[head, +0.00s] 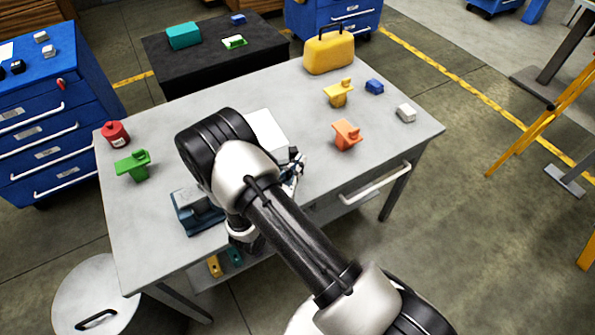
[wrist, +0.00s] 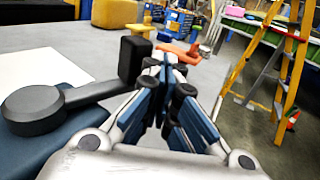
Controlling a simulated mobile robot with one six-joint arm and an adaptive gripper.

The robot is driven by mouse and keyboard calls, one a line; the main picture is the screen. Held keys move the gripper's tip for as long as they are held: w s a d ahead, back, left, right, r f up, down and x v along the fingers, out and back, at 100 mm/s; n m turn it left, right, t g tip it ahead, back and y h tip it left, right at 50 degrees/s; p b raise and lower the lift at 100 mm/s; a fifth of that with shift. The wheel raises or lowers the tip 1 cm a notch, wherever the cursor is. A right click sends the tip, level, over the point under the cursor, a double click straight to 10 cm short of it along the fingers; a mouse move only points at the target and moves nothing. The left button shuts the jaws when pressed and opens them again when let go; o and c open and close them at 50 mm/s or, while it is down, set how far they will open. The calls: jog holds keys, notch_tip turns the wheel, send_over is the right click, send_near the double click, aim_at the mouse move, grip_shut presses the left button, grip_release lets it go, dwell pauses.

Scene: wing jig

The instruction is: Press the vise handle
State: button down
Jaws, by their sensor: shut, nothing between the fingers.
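The blue vise (head: 197,214) sits on the grey table near its front left edge, partly hidden behind my arm in the head view. In the wrist view its dark handle runs from a round hub (wrist: 35,108) along a bar to an upright black knob (wrist: 134,60), above the blue vise body (wrist: 75,140). My gripper (wrist: 168,62) is shut and empty, its fingertips just right of the knob. I cannot tell whether they touch it. In the head view my gripper (head: 295,168) shows partly beyond my arm.
A white flat panel (head: 266,133) lies behind the vise. An orange block piece (head: 346,135), a yellow one (head: 338,93) and a green one (head: 132,166) stand on the table, with a red container (head: 115,133) and a yellow case (head: 329,50). The table's right front is clear.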

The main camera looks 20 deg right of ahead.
jog(key=shift+w+d, duration=0.2)
jog(key=shift+w, duration=0.3)
dwell(0.4)
